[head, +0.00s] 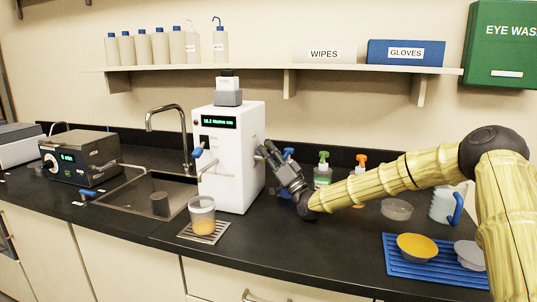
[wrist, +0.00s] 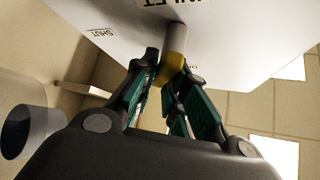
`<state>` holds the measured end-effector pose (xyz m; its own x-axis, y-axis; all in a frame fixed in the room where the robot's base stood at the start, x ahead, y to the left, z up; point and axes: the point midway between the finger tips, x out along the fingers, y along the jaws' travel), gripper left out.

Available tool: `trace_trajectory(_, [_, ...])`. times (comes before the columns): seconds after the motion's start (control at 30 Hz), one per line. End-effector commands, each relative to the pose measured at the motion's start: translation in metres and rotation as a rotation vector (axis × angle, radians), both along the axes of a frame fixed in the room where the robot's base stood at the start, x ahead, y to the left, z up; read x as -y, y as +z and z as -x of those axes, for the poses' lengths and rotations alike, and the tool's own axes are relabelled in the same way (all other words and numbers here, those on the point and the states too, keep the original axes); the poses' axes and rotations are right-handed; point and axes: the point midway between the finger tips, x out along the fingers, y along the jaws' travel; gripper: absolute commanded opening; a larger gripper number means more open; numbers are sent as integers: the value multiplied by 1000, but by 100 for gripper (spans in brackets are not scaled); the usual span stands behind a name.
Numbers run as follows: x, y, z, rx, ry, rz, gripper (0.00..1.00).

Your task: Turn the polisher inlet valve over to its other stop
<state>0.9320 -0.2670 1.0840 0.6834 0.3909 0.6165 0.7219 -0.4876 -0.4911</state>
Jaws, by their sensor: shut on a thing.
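The polisher (head: 232,160) is a tall white box with a green-lit display, standing on the counter right of the sink. My gripper (head: 264,154) is at its right side. In the wrist view the inlet valve (wrist: 174,66) shows as a grey round stem with a yellow part, on the white side panel. My gripper (wrist: 163,82) is shut on the valve, its fingertips at either side of the yellow part. A label reading SHUT is left of the stem; another label above it is cut off. In the head view my gripper hides the valve.
A beaker (head: 202,209) with orange liquid stands on a drip grate before the polisher. Spray bottles (head: 322,170) stand behind my arm. A blue rack (head: 400,265) with a yellow bowl (head: 417,245) is at the front right. The sink (head: 150,190) lies left.

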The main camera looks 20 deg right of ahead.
Motion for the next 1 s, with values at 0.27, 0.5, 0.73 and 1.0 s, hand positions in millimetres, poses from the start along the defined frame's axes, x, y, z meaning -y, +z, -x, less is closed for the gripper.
trace_trajectory(0.27, [0, -3, 0, -3, 0, 2, 0])
trace_trajectory(0.5, [0, -2, 0, -3, 0, 1, 36])
trace_trajectory(0.73, [0, -1, 0, -2, 0, 0, 36])
trace_trajectory(1.0, [0, 2, -1, -52, 0, -33, 36])
